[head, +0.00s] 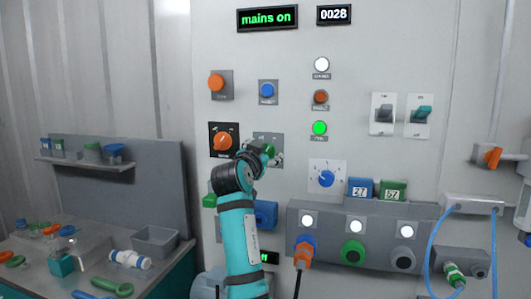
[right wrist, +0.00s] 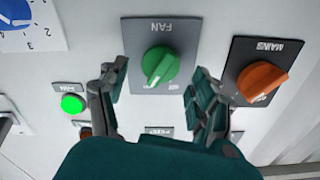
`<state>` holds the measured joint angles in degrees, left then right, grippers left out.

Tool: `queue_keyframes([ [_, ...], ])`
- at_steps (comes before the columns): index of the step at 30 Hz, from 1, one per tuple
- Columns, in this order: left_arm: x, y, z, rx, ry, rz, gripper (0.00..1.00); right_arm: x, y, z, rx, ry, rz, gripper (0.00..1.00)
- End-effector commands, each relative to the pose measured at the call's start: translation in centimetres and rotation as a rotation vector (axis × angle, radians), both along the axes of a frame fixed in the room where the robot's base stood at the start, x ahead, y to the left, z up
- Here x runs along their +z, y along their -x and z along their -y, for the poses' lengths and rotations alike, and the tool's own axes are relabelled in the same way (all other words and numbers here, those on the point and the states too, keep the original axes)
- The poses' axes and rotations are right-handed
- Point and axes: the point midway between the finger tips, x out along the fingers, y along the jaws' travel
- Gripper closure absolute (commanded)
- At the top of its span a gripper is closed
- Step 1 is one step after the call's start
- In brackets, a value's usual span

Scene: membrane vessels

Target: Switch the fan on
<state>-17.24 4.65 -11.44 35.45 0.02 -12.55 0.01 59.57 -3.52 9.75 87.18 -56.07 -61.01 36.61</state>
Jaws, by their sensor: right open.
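The green fan knob (right wrist: 160,66) sits on a grey plate marked FAN in the right wrist view. Its ridge is slanted; the marks by it are too small or covered to read the setting. My right gripper (right wrist: 158,78) is open, with one finger on each side of the knob; I cannot tell whether they touch it. In the head view my right gripper (head: 267,152) is at the panel and mostly covers the fan plate (head: 273,137). A green lamp (head: 319,128) labelled FAN is lit; it also shows in the right wrist view (right wrist: 72,104). My left gripper is not in view.
The orange mains knob (head: 225,141) is close beside the fan plate; the display (head: 267,18) reads "mains on". A blue dial (head: 326,179) is to the right. Below it, a socket box (head: 380,225) has an orange plug (head: 304,252). A cluttered bench (head: 180,250) stands left.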

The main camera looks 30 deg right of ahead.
Motion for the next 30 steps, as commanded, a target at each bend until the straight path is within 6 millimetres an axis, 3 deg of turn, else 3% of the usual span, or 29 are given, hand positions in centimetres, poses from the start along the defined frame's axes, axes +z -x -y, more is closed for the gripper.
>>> queue_keyframes([
  [13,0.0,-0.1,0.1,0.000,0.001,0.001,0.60,-0.1,5.7,-6.7,0.003,-0.003,0.000,0.34],
  [18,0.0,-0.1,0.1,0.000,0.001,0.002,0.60,-0.1,6.6,-7.7,0.001,-0.003,0.000,0.34],
  [30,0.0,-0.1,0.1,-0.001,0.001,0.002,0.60,-0.1,6.7,-7.8,0.000,-0.003,0.000,0.34],
])
